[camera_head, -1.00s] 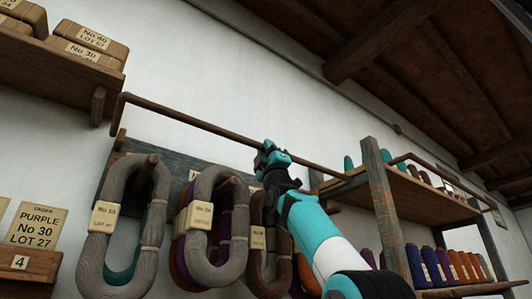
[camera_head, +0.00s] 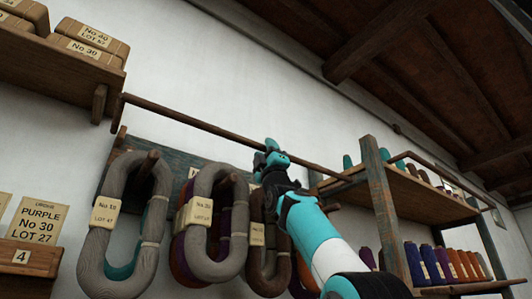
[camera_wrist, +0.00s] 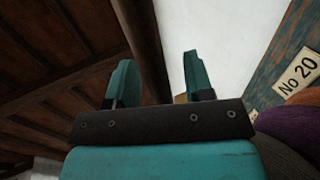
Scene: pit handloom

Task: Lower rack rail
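The rack rail (camera_head: 200,125) is a thin brown bar raised in front of the white wall, above the hanging yarn hanks. It slopes down to the right in the head view. My gripper (camera_head: 271,147) is at the rail, right of its middle. In the wrist view the rail (camera_wrist: 143,40) runs between the two teal fingers of my gripper (camera_wrist: 160,82), with a gap on each side. The fingers are apart. I cannot tell how deep the rail lies between them.
Grey and brown hanks (camera_head: 125,230) with tags hang on pegs of a blue-grey board (camera_head: 175,160) below the rail. A shelf with boxes (camera_head: 50,75) is at upper left. A shelf of thread cones (camera_head: 410,195) stands right of my arm.

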